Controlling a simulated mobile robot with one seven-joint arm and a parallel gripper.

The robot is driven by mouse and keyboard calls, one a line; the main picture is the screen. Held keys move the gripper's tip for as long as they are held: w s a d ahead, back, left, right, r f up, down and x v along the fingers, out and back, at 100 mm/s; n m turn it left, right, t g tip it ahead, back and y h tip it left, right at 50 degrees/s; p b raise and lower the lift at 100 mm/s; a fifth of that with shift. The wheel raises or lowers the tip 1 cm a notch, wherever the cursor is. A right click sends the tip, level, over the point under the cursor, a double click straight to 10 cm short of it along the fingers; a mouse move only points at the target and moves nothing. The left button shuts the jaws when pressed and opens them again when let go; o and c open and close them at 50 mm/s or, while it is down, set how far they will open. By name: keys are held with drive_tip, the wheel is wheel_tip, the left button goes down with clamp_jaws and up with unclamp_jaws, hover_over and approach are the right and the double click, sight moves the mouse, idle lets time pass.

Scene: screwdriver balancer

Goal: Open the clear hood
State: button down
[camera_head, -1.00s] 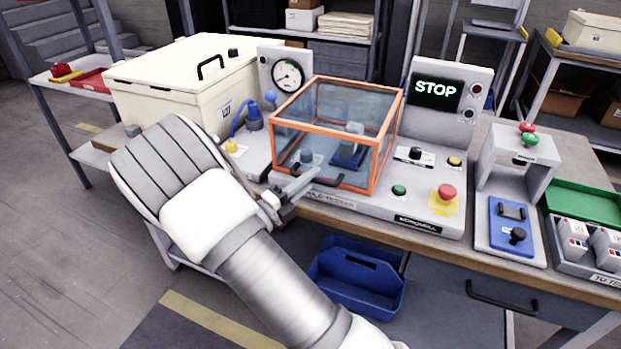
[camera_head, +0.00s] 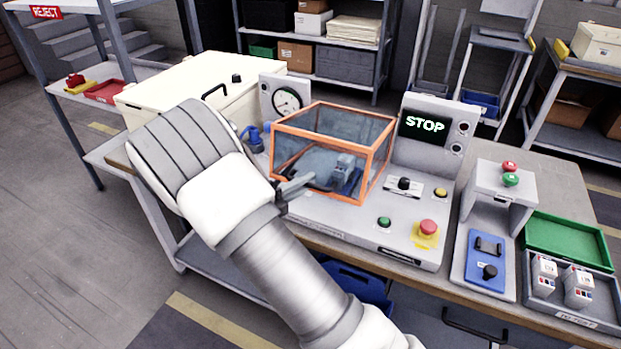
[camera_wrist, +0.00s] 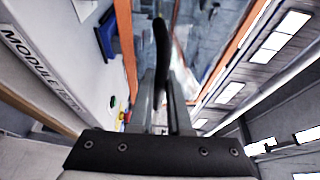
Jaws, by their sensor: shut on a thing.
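The clear hood (camera_head: 368,165) is a see-through box with an orange frame on the grey tester base (camera_head: 400,235). Its front edge is raised a little off the base, so the hood is slightly tilted. My gripper (camera_head: 303,184) is at the hood's front side. In the wrist view, my gripper (camera_wrist: 160,85) is shut on the black handle (camera_wrist: 162,42), which stands between the two fingers. Orange frame edges (camera_wrist: 245,35) lie beyond. In the head view, my gripper largely hides the handle. A grey and blue fixture (camera_head: 343,163) shows through the panes.
A STOP screen (camera_head: 425,125) stands behind right of the hood, a gauge (camera_head: 287,100) behind left. A red button (camera_head: 428,227) and green button (camera_head: 384,222) sit in front. A cream lidded box (camera_head: 180,85) is left, and a green tray (camera_head: 565,240) right.

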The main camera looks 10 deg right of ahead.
drive_tip(key=shift+n+g+y, duration=0.3)
drive_tip(key=shift+g+y, duration=0.3)
drive_tip(key=shift+y, duration=0.1)
drive_tip(key=w+d+r+p, duration=0.1)
drive_tip(key=r+p, duration=0.2)
drive_tip(key=p, duration=0.1)
drive_tip(key=w+d+r+p, duration=0.1)
drive_tip(key=w+r+p, duration=0.1)
drive_tip(key=r+p, duration=0.2)
drive_tip(key=w+d+r+p, duration=0.2)
drive_tip(key=r+p, duration=0.2)
drive_tip(key=shift+w+r, duration=0.15)
drive_tip(key=shift+r, duration=0.1)
drive_tip(key=w+d+r+p, duration=0.6)
drive_tip(key=w+d+r, duration=0.1)
drive_tip(key=w, duration=0.3)
drive_tip(key=shift+w+d+r+p, duration=0.25)
drive_tip(key=shift+d+r+p, duration=0.05)
drive_tip(key=shift+r+p, duration=0.1)
drive_tip(key=c, duration=0.9)
unclamp_jaws()
drive_tip(key=shift+o, duration=0.2)
drive_tip(key=shift+a, duration=0.1)
wheel_tip(320, 180, up, 4)
drive_tip(key=b, duration=0.3)
hover_over(317, 135)
drive_tip(key=w+a, duration=0.2)
drive_tip(key=a, duration=0.5)
drive_tip(key=shift+s+f, duration=0.1)
drive_tip(key=shift+f, duration=0.05)
